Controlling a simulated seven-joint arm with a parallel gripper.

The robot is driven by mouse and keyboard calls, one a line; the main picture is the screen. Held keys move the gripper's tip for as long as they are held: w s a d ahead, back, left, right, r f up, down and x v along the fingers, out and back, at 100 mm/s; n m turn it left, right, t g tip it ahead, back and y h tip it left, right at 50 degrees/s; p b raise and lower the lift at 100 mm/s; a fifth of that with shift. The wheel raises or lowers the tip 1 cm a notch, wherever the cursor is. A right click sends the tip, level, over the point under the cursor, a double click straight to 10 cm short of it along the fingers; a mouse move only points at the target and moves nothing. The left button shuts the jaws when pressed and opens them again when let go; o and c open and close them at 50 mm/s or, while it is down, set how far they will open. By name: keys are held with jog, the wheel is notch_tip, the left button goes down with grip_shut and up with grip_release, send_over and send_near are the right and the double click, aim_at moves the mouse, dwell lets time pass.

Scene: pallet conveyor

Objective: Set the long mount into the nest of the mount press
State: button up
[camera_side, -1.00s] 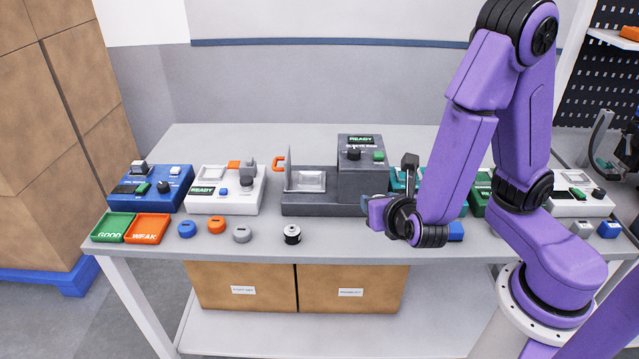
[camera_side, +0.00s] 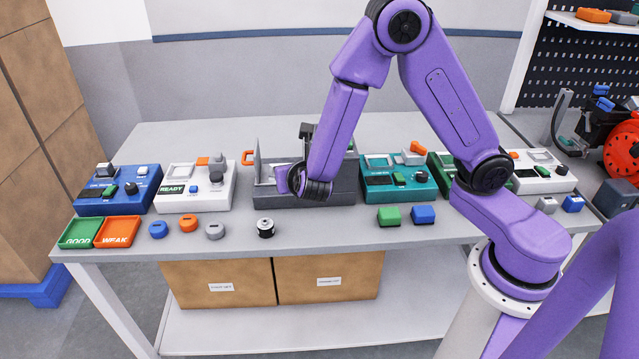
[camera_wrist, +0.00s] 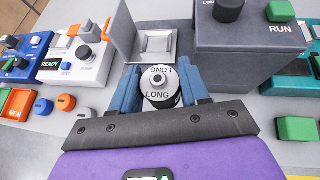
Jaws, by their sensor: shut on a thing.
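The long mount (camera_wrist: 160,85) is a round grey-and-white cylinder with a dark side, its top marked LONG. It is upright between the two blue fingers of my gripper (camera_wrist: 160,92), which is shut on it. In the side view my gripper (camera_side: 289,182) is in front of the grey mount press, and the held mount is hidden. The mount press (camera_wrist: 248,55) has a black knob and a green RUN button. Its nest (camera_wrist: 155,46) is a pale square recess beside an upright plate, just beyond the mount in the wrist view. The mount appears outside the nest.
A black-and-white cylinder (camera_side: 265,228) stands on the table in front of the press. Blue, orange and grey round pieces lie to its left. A white machine (camera_side: 197,190) is left of the press and a teal one (camera_side: 398,185) right. Green (camera_side: 389,216) and blue (camera_side: 423,214) blocks lie front right.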

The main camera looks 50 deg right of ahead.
jog(key=w+d+r, duration=0.1)
jog(key=w+d, duration=0.6)
jog(key=w, duration=0.5)
jog(key=shift+a+f, duration=0.15)
jog(key=shift+f, duration=2.5)
jog(key=shift+f, duration=0.9)
jog(key=o, duration=1.6)
jog(key=shift+a, duration=0.1)
